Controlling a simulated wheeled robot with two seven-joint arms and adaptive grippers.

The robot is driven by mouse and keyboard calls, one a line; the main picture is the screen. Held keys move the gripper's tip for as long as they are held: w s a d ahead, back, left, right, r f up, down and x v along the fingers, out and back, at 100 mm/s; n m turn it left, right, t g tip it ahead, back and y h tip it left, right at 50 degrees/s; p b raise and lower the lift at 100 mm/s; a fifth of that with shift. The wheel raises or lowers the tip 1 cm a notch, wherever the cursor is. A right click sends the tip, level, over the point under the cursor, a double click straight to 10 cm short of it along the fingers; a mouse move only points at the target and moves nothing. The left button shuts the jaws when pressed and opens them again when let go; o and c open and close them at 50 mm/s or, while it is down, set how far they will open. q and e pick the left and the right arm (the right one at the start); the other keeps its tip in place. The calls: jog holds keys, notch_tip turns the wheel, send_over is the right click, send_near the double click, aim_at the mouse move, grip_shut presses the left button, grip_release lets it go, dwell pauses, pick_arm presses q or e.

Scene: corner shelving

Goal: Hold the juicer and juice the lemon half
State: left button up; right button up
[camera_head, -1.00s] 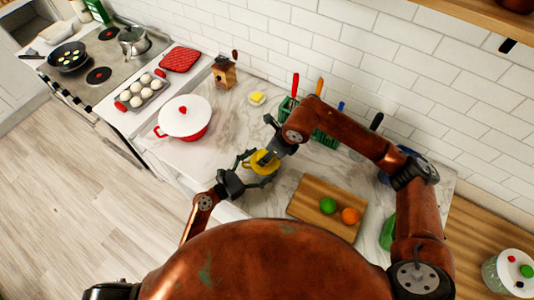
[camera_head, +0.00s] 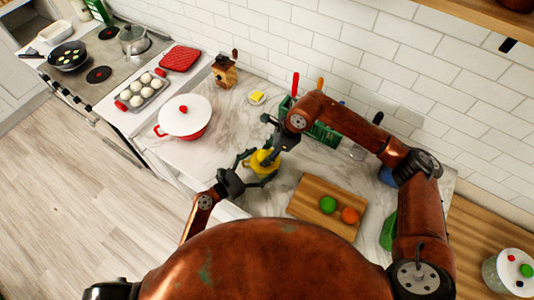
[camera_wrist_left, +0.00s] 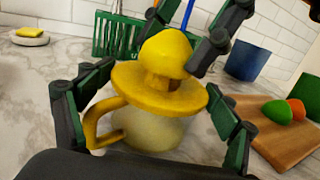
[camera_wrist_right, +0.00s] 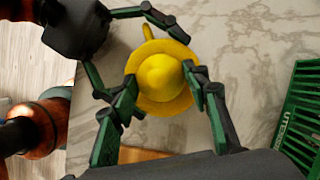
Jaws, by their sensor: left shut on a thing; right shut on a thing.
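The yellow juicer (camera_head: 262,163) stands on the marble counter. In the left wrist view it has a wide yellow rim (camera_wrist_left: 135,97), a handle and a pale bowl (camera_wrist_left: 155,132). My left gripper (camera_head: 257,172) is closed around the juicer from the front, a finger on each side. The yellow lemon half (camera_wrist_left: 166,52) sits over the juicer's cone, part of which shows below it. In the right wrist view the lemon half (camera_wrist_right: 161,76) is centred over the rim. My right gripper (camera_wrist_right: 160,84) is shut on it from above, fingers on both sides.
A cutting board (camera_head: 312,213) with a green fruit (camera_head: 328,204) and an orange fruit (camera_head: 350,215) lies to the right. A white-lidded red pot (camera_head: 184,116) stands to the left. A green rack (camera_head: 325,134) is behind. Butter on a dish (camera_head: 257,97) lies at the back.

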jog(key=shift+d+f+n, duration=0.1)
jog(key=shift+f+n, duration=0.15)
jog(key=shift+n, duration=0.25)
jog(key=m, duration=0.1)
jog(key=m+t, duration=0.1)
jog(key=m, duration=0.3)
jog(key=shift+s+t+h, duration=0.25)
jog(key=shift+t+h, duration=0.05)
jog(key=shift+t, duration=0.1)
jog(key=m+h, duration=0.1)
jog(key=m, duration=0.2)
jog(key=m+t, duration=0.1)
jog(key=m, duration=0.2)
jog(key=shift+s+a+f+t+h, duration=0.1)
jog(key=shift+s+a+t+h, duration=0.1)
jog(key=shift+t+h, duration=0.15)
jog(key=n, duration=0.2)
jog(key=n+g+y, duration=0.1)
jog(key=n, duration=0.1)
jog(key=shift+w+d+g, duration=0.2)
jog(key=shift+g, duration=0.05)
pick_arm(q)
jog(key=shift+r, duration=0.1)
pick_arm(e)
jog(key=n+g, duration=0.1)
jog(key=n, duration=0.2)
jog(key=n+g+y, duration=0.1)
jog(key=n, duration=0.3)
jog(key=shift+w, duration=0.2)
